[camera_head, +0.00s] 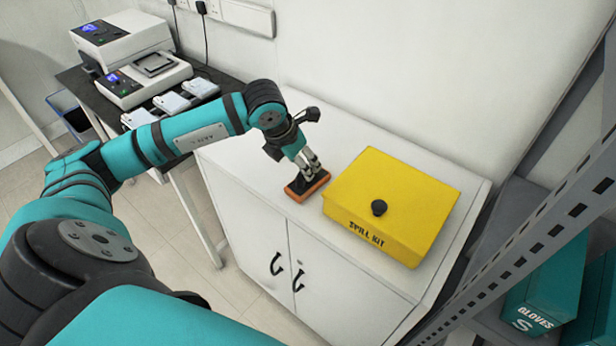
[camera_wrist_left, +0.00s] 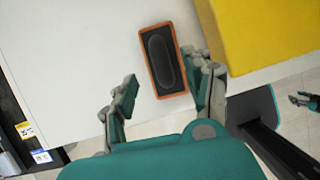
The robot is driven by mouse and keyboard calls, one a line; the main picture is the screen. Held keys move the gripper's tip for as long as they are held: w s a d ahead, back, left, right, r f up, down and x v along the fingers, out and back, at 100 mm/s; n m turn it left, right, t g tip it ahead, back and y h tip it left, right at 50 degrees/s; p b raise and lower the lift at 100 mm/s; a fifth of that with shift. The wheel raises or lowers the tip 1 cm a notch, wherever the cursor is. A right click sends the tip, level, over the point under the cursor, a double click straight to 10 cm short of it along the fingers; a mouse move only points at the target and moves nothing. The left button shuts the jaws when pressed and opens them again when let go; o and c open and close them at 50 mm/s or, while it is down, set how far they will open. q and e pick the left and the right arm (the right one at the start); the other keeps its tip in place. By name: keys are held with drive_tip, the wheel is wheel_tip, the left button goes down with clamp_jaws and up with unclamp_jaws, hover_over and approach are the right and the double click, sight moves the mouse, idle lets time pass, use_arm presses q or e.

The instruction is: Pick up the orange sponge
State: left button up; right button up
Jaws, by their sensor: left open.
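The orange sponge (camera_head: 307,187) lies flat on the white cabinet top, left of the yellow box. In the left wrist view the sponge (camera_wrist_left: 163,62) shows a dark upper face with an orange edge. My left gripper (camera_head: 310,170) reaches down over the sponge from above. In the left wrist view the left gripper (camera_wrist_left: 162,78) is open, and the sponge shows between its fingers, nearer the right-hand finger. I cannot tell whether that finger touches it. What seems to be my right gripper (camera_wrist_left: 304,101) is small at the right edge of that view.
The yellow spill kit box (camera_head: 391,205) with a black knob stands close to the right of the sponge. The white cabinet top (camera_head: 252,168) is clear to the left. A dark table (camera_head: 75,82) with instruments stands at the left. A metal shelf upright (camera_head: 540,230) is at the right.

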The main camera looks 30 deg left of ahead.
sight(300, 189)
use_arm(q)
drive_tip(key=p+x, duration=0.1)
drive_tip(key=x, duration=0.2)
drive_tip(key=shift+w+d+f, duration=0.2)
drive_tip(key=shift+w+f, duration=0.05)
drive_tip(key=shift+w, duration=0.05)
drive_tip(key=shift+w+f, duration=0.15)
drive_tip(key=shift+f, duration=0.35)
drive_tip(key=shift+r, duration=0.1)
clamp_jaws()
